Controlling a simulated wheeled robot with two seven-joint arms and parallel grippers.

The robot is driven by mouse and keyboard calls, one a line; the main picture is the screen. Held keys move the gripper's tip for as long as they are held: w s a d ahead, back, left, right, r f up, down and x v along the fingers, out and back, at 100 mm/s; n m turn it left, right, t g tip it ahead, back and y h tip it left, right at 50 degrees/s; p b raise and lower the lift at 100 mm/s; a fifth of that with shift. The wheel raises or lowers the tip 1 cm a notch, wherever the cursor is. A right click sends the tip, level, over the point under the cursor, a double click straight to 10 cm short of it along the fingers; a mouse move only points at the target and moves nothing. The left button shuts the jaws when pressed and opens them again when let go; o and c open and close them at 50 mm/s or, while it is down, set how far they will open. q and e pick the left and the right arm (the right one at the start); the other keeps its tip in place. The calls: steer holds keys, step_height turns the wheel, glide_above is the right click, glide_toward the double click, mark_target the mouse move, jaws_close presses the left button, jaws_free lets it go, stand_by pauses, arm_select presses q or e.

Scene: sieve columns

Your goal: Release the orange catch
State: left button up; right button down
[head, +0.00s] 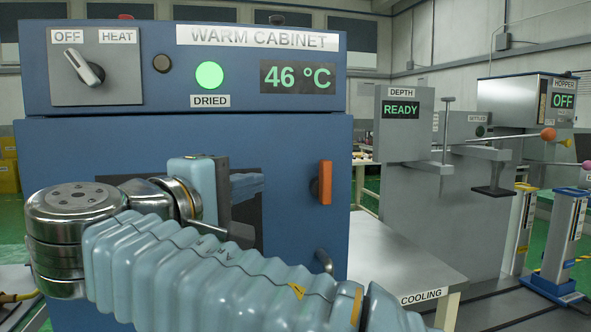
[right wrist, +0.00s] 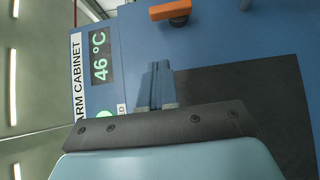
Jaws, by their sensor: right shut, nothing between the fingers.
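The orange catch (head: 325,183) is a small upright bar on the right side of the blue warm cabinet's front (head: 338,140). It also shows at the top of the right wrist view (right wrist: 175,11), where the picture is turned on its side. My right gripper (head: 250,186) is shut and empty in front of the dark window of the cabinet door. It is left of the catch in the head view, at about the same height and apart from it. Its closed fingers show in the right wrist view (right wrist: 156,85). My left gripper is not in view.
The cabinet panel has a knob (head: 84,68), a green DRIED lamp (head: 209,75) and a 46 °C display (head: 297,77). A metal door handle (head: 324,261) sits below the catch. A COOLING table (head: 400,262) and a grey DEPTH station (head: 405,140) reading READY stand to the right.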

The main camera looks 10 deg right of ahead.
steer(key=shift+w, duration=0.1)
glide_toward(321, 168)
steer(key=w+a+x, duration=0.1)
steer(key=x, duration=0.4)
steer(key=shift+d+p, duration=0.45)
steer(key=shift+d, duration=0.35)
steer(key=shift+s, duration=0.1)
